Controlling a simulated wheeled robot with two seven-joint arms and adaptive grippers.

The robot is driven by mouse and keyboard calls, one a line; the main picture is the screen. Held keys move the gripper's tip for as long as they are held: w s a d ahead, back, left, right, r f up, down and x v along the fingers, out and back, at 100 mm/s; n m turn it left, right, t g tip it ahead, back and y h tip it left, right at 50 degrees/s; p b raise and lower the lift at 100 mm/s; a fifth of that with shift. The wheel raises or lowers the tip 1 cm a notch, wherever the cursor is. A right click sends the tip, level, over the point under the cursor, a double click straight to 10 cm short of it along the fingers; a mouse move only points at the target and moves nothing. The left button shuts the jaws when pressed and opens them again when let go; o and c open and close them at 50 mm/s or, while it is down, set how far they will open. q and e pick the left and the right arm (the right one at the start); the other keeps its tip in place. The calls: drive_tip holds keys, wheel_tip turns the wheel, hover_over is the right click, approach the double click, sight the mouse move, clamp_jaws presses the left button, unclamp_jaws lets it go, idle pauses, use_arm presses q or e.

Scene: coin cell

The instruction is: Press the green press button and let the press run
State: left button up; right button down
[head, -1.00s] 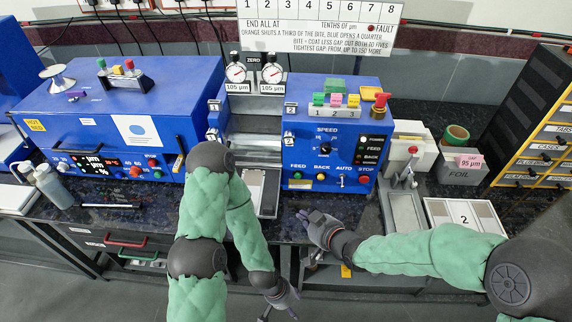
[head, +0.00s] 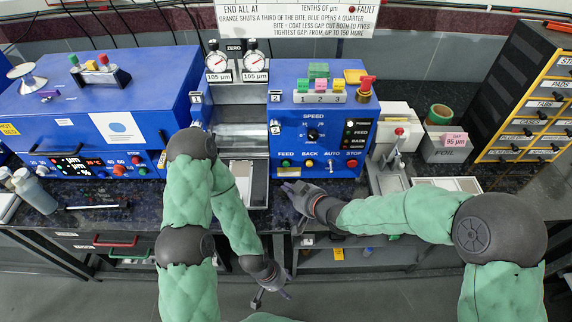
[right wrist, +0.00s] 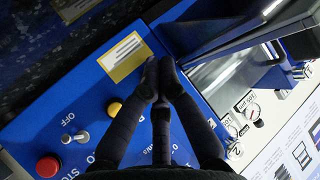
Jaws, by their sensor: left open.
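The blue roll press (head: 345,115) stands at the centre of the bench. Its front panel has a green button (head: 287,163) marked FEED, a yellow BACK button (head: 309,163), an AUTO switch and a red STOP button (head: 352,163). My right gripper (head: 287,187) is shut and empty, just below and in front of the green button. In the right wrist view its fingertips (right wrist: 157,70) are together over the blue panel, beside a yellow-edged label (right wrist: 125,56); the green button is not visible there. My left gripper (head: 272,297) is open and empty, low in front of the bench.
Two dial gauges (head: 235,62) read 105 µm above the rollers. A blue machine (head: 100,115) stands left. A lever tool (head: 396,145), a foil box (head: 450,145) and a black-and-yellow drawer cabinet (head: 530,100) stand right. The bench's front edge (head: 330,195) runs below my right gripper.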

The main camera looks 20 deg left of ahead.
sight(286, 164)
drive_tip(key=shift+w+a+p, duration=0.15)
drive_tip(key=shift+w+a, duration=0.1)
drive_tip(key=shift+w, duration=0.6)
drive_tip(key=shift+w+a+p, duration=0.2)
drive_tip(key=shift+w, duration=0.7)
drive_tip(key=shift+w+a+p, duration=0.15)
drive_tip(key=shift+w+a, duration=0.1)
drive_tip(key=shift+w, duration=0.6)
drive_tip(key=shift+w, duration=0.2)
drive_tip(key=shift+w+a, duration=0.15)
